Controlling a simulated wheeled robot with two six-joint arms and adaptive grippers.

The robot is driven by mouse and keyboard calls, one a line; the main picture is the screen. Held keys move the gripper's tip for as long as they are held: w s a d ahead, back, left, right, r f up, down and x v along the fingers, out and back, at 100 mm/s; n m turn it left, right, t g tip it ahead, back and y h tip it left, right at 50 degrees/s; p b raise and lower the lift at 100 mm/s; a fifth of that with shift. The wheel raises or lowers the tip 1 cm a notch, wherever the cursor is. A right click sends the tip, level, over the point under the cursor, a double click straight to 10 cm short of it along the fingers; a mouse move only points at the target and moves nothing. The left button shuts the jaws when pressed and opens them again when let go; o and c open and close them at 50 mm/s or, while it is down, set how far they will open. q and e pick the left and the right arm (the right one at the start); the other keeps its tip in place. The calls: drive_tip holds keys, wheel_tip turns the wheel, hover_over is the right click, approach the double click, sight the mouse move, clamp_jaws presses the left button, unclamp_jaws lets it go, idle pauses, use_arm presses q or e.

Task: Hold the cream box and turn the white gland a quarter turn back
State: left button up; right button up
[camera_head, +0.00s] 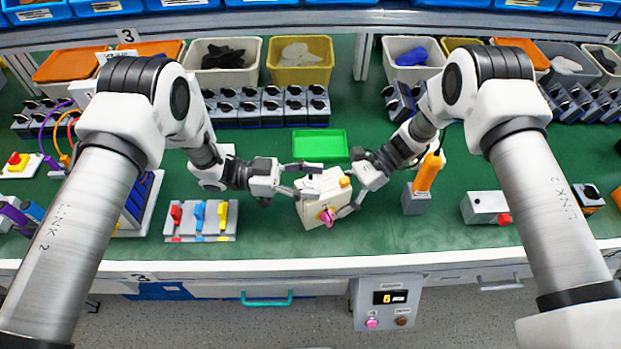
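The cream box (312,211) stands on the green bench top, slightly turned, near the front middle. It has a pink knob (327,216) on its front and a yellow-orange part (345,182) at its top right. I cannot make out the white gland; it may be hidden by the grippers. My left gripper (307,180) is at the box's upper left, its fingers spread, one over the top and one by the left side. My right gripper (350,196) is at the box's right side, one finger along the front right edge; its grip is unclear.
A green tray (320,145) lies behind the box. A panel with red, blue and yellow switches (200,218) is to the left. An orange-topped grey device (416,201) stands to the right. Rows of black-knobbed switches (265,107) and bins line the back. Bare bench lies in front.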

use_arm(q)
drive_tip(key=w+a, duration=0.1)
drive_tip(key=a, duration=1.1)
drive_tip(key=shift+w, duration=0.35)
use_arm(e)
drive_tip(key=o, duration=1.2)
